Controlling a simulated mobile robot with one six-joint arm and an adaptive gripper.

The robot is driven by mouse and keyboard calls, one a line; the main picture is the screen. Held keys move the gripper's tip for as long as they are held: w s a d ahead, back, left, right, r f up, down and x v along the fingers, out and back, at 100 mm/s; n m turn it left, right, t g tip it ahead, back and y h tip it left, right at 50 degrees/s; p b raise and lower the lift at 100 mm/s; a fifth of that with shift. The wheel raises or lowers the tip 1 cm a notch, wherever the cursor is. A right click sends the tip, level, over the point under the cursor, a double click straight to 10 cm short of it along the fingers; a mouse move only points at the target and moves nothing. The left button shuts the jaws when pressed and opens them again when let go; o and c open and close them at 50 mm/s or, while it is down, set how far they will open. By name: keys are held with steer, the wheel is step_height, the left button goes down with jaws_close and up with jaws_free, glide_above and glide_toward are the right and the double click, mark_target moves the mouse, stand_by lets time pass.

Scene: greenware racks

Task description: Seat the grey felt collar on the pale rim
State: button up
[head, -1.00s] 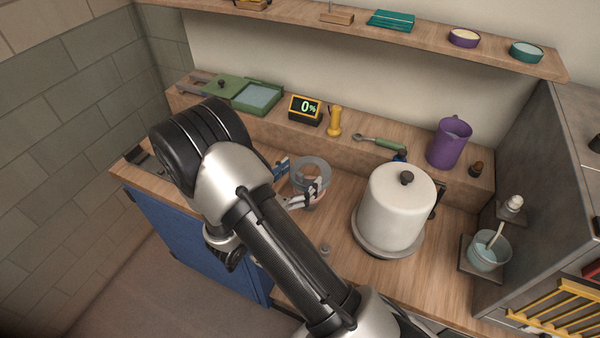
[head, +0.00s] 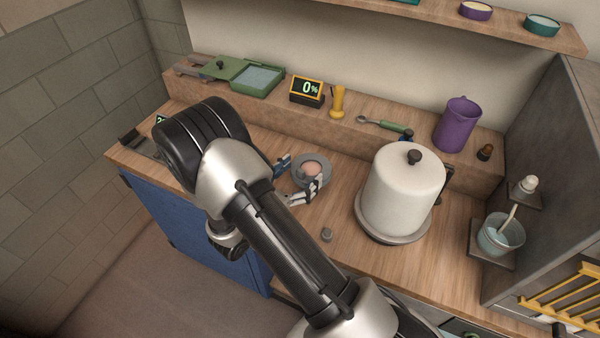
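The grey felt collar (head: 298,178) is a flat grey ring above the counter, left of the white domed vessel. My gripper (head: 304,173) has one finger at the collar's left edge and the other across its lower right edge. It appears shut on the collar. A pinkish rounded thing (head: 312,169) shows through the ring's opening, near its middle. Its pale rim cannot be made out, being small and covered by the collar. I cannot tell whether the collar touches the rim or hangs just above it.
The white domed vessel (head: 403,195) stands right of the gripper. A small grey knob-like piece (head: 326,235) lies in front. On the ledge behind are a green tray (head: 258,79), a 0% display (head: 306,91), a yellow tool (head: 338,102) and a purple jug (head: 458,125).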

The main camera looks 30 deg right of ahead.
steer(key=o, duration=0.5)
steer(key=v, duration=1.2)
steer(key=s+d+r+m+g+y, duration=0.3)
steer(key=s+r+m+g+y, duration=0.15)
steer(key=s+r+m, duration=0.2)
steer(key=s+d+r+m+g+y, duration=0.3)
steer(key=s+d+r+m+g, duration=0.15)
steer(key=s+m, duration=0.25)
steer(key=s+a+r+m+t+y, duration=0.2)
steer(key=r+m+y, duration=0.1)
steer(key=s+a+r+m+t+y, duration=0.2)
steer(key=a+m+y, duration=0.1)
steer(key=s+a+r+m+t+y, duration=0.2)
steer(key=a+r+m+y, duration=0.1)
steer(key=shift+r, duration=0.35)
